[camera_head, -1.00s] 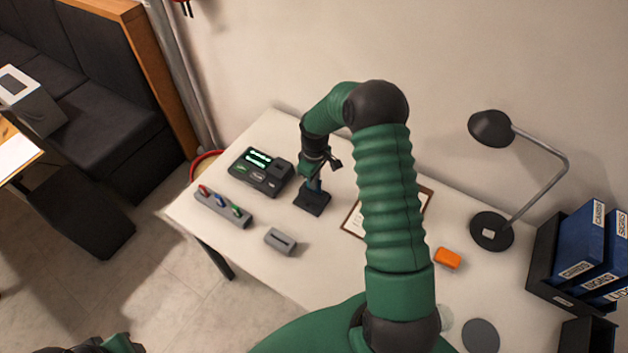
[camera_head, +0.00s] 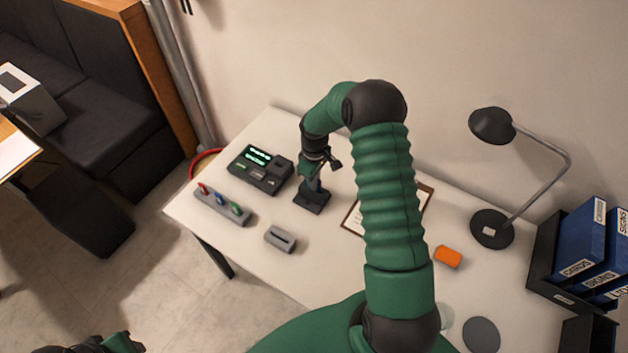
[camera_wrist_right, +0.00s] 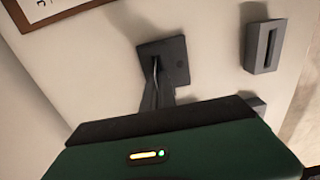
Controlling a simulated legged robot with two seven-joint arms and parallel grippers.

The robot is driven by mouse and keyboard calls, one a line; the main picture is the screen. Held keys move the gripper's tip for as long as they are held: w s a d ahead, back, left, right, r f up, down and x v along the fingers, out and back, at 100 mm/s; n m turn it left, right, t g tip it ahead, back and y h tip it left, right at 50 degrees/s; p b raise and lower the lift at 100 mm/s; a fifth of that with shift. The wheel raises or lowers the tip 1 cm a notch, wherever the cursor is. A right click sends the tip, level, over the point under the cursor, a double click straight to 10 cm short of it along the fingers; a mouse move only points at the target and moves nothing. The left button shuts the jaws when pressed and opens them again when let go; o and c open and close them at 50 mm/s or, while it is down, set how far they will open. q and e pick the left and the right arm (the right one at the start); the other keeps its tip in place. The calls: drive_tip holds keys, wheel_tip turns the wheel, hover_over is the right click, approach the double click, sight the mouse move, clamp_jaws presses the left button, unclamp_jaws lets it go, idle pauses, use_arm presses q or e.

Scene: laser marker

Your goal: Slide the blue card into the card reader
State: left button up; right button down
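My right gripper (camera_head: 314,184) points down over a small black square base (camera_head: 311,204) on the white desk. A narrow bluish piece, possibly the blue card, shows between the gripper and the base, but is too small to tell for sure. In the right wrist view a thin pale edge stands upright on the black base (camera_wrist_right: 176,51), at the tip of my dark fingers (camera_wrist_right: 158,92); whether they are closed on it is unclear. A grey block with a dark slot (camera_head: 281,239), possibly the card reader, sits nearer the front edge. My left arm barely shows at the bottom left.
A black device with green-lit displays (camera_head: 260,169) stands left of my right gripper. A grey strip (camera_head: 222,208) with red, blue and green pieces lies in front of it. A clipboard (camera_head: 352,220), orange block (camera_head: 447,257), lamp (camera_head: 491,229) and binders (camera_head: 580,245) are to the right.

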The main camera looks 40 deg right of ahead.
drive_tip(key=shift+f+b, duration=0.3)
drive_tip(key=shift+f, duration=0.2)
drive_tip(key=c, duration=1.6)
unclamp_jaws()
wheel_tip(320, 180, up, 23)
drive_tip(key=p, duration=0.6)
drive_tip(key=shift+f, duration=0.1)
